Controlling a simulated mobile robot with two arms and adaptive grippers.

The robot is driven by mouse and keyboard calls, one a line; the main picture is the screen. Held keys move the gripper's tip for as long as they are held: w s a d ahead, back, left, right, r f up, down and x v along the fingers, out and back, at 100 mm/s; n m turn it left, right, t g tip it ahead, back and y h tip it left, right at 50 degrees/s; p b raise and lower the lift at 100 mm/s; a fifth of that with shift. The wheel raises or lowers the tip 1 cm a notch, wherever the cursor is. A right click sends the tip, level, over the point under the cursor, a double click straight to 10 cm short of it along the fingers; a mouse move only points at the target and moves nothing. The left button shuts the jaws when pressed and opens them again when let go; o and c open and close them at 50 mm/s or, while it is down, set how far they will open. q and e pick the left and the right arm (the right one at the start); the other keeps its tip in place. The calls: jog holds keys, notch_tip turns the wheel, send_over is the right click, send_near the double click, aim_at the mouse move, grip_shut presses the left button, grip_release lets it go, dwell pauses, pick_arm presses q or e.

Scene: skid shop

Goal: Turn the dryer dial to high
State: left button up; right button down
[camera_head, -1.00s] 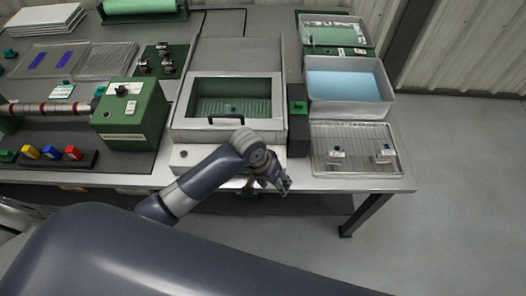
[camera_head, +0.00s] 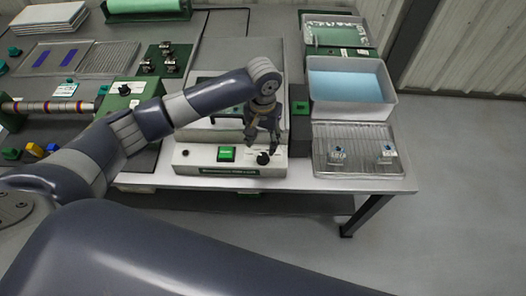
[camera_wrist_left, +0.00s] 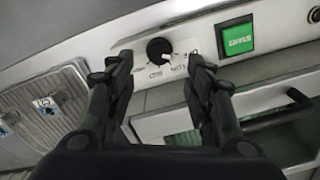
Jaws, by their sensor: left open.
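The dryer (camera_head: 183,158) is a pale box with a lidded window, partly hidden by my left arm. Its black round dial (camera_head: 262,158) sits at the right of the front panel. In the left wrist view the dial (camera_wrist_left: 159,49) has a pale mark at its lower right and small labels around it, too small to read. My left gripper (camera_head: 263,146) is open, pointing down just above the dial. In the wrist view the fingertips (camera_wrist_left: 161,62) stand on either side of the dial, seemingly apart from it. My right gripper is not in view.
A lit green switch (camera_head: 226,154) is left of the dial. The dryer's dark handle (camera_wrist_left: 277,113) shows beside the gripper in the wrist view. A wire rack tray (camera_head: 358,168) and a white basin of blue liquid (camera_head: 391,103) stand to the right.

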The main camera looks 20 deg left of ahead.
aim_at(263, 156)
pick_arm(q)
notch_tip(263, 156, down, 7)
jog(key=shift+f+p, duration=0.1)
jog(key=shift+p, duration=0.2)
jog(key=c, duration=1.1)
